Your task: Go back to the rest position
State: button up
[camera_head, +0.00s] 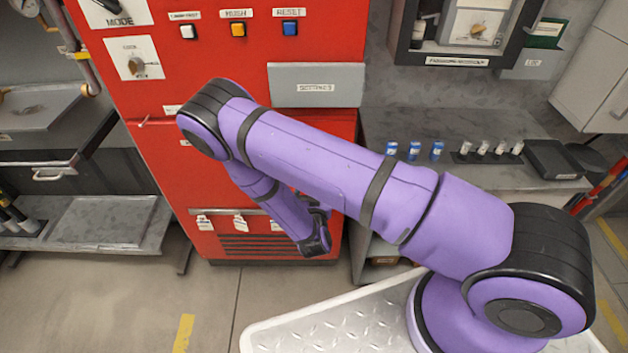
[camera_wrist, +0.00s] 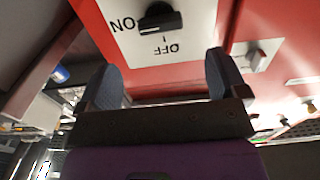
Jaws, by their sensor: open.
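My gripper (camera_wrist: 165,82) shows in the wrist view with its two dark fingers apart and nothing between them. It faces the red cabinet, where a black ON/OFF knob (camera_wrist: 160,18) on a white plate appears upside down beyond the fingers. In the head view my purple arm reaches left from its base, bends at the elbow in front of the red cabinet (camera_head: 225,80), and folds back down.
A mode panel (camera_head: 117,12), white, orange (camera_head: 238,30) and blue (camera_head: 290,28) buttons and hanging tags are on the cabinet. A grey bench (camera_head: 475,178) at right holds blue containers (camera_head: 414,150). A grey shelf (camera_head: 110,222) stands left. Floor is clear at lower left.

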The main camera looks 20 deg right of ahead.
jog(key=shift+s+a, duration=0.15)
jog(key=shift+s, duration=0.4)
